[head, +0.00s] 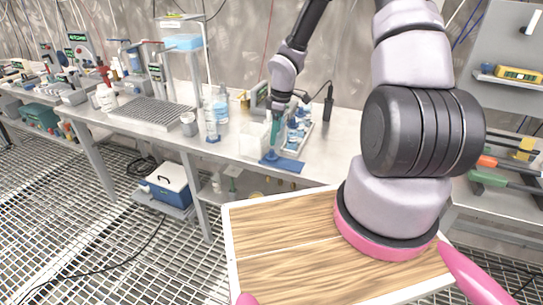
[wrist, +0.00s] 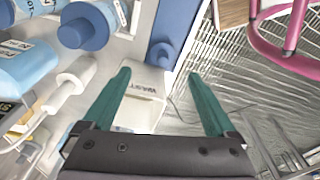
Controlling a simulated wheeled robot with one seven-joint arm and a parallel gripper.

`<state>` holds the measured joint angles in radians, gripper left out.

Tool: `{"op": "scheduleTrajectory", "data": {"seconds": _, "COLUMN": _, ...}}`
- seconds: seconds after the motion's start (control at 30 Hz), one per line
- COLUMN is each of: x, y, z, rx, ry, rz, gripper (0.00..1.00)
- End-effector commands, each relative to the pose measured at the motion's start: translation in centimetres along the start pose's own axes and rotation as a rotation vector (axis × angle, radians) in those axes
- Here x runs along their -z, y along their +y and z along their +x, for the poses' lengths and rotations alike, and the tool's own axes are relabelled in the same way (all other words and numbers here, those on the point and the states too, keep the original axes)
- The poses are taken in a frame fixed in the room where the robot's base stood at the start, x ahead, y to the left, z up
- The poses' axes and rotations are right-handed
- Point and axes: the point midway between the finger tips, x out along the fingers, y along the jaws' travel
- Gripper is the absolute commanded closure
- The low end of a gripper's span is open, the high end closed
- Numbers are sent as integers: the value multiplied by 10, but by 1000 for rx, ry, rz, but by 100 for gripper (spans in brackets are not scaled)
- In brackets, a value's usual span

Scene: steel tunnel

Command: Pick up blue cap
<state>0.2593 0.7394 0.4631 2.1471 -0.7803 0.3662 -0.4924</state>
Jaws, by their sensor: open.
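A small round blue cap (wrist: 162,55) shows in the wrist view, on a blue mat (wrist: 178,20) near the bench edge. In the head view the cap (head: 270,156) is small and sits at the mat's left end (head: 288,165), just below my gripper. My gripper (wrist: 157,76) has two teal fingers, spread apart with nothing between them. The cap appears just beyond the fingertips, between their lines. In the head view my gripper (head: 276,133) points down above the mat. I cannot tell the exact height gap.
Bottles with larger blue caps (wrist: 86,27) lie left of the fingers in the wrist view. A white box marked "WAST" (wrist: 145,85) shows between the fingers. A clear bottle (head: 211,124) stands left on the bench. Grating floor lies beyond the bench edge.

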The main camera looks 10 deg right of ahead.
Motion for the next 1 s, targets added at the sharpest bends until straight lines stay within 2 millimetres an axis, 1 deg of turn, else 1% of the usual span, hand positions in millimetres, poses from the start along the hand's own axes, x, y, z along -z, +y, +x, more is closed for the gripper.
{"op": "scheduleTrajectory", "data": {"seconds": 0.03, "x": 0, "y": -2, "z": 10, "rx": 3, "ry": -3, "rz": -3, "gripper": 8}}
{"op": "scheduleTrajectory", "data": {"seconds": 0.1, "x": 0, "y": -1, "z": 20, "rx": 2, "ry": -2, "rz": -1, "gripper": 8}}
{"op": "scheduleTrajectory", "data": {"seconds": 0.37, "x": 1, "y": -2, "z": 42, "rx": 1, "ry": -2, "rz": 0, "gripper": 8}}
{"op": "scheduleTrajectory", "data": {"seconds": 0.6, "x": 3, "y": -5, "z": 77, "rx": 1, "ry": -3, "rz": 1, "gripper": 8}}
{"op": "scheduleTrajectory", "data": {"seconds": 0.73, "x": 3, "y": -5, "z": 85, "rx": 0, "ry": -2, "rz": 1, "gripper": 8}}
{"op": "scheduleTrajectory", "data": {"seconds": 0.93, "x": 3, "y": -4, "z": 85, "rx": -1, "ry": -1, "rz": 3, "gripper": 8}}
{"op": "scheduleTrajectory", "data": {"seconds": 0.97, "x": 3, "y": -4, "z": 85, "rx": -1, "ry": -1, "rz": 3, "gripper": 12}}
{"op": "scheduleTrajectory", "data": {"seconds": 1.0, "x": 3, "y": -4, "z": 85, "rx": -1, "ry": -1, "rz": 3, "gripper": 27}}
